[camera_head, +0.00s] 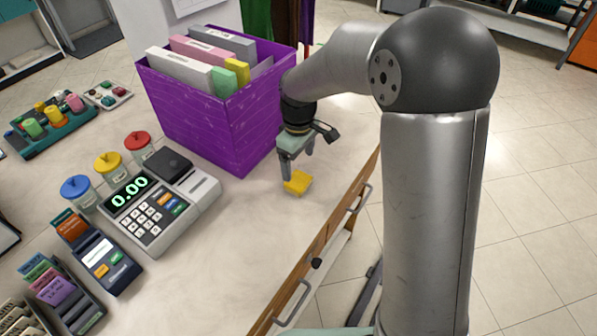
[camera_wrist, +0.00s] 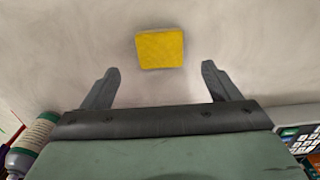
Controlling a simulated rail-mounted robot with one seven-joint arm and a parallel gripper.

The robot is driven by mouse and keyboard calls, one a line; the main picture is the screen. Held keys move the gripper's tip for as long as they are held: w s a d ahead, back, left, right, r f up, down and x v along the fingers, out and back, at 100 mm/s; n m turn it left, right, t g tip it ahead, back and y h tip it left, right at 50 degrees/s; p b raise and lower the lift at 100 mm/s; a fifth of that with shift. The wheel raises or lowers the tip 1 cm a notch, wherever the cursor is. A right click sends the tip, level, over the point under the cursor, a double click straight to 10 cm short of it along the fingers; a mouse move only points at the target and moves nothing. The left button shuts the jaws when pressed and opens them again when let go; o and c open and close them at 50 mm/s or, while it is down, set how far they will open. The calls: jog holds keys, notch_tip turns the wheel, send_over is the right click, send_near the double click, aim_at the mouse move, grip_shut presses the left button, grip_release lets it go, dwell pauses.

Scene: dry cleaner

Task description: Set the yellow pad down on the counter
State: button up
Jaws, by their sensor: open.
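The yellow pad (camera_head: 297,183) lies flat on the pale counter (camera_head: 240,218), near its front edge and right of the purple bin. My gripper (camera_head: 297,166) is just above the pad, pointing down. In the wrist view my gripper (camera_wrist: 160,70) is open, with its two fingers well apart and nothing between them. The yellow pad (camera_wrist: 160,48) shows ahead of the fingertips, centred between them and touching neither. Its underside is hidden.
A purple bin of folders (camera_head: 210,115) stands behind my gripper. A cash register (camera_head: 160,205) stands to the left, with lidded jars behind it. Drawers with handles (camera_head: 292,305) line the counter's front. The counter between register and pad is clear.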

notch_tip(320, 180, up, 5)
jog(key=s+d+r+m, duration=0.3)
jog(key=s+d+m, duration=0.3)
jog(key=s+d, duration=0.5)
jog(key=s+d+f+m, duration=0.2)
jog(key=s+m, duration=0.2)
jog(key=s, duration=0.9)
jog(key=shift+s+m, duration=0.15)
jog(key=shift+m, duration=0.25)
jog(key=shift+d+f, duration=0.1)
jog(key=shift+d, duration=0.05)
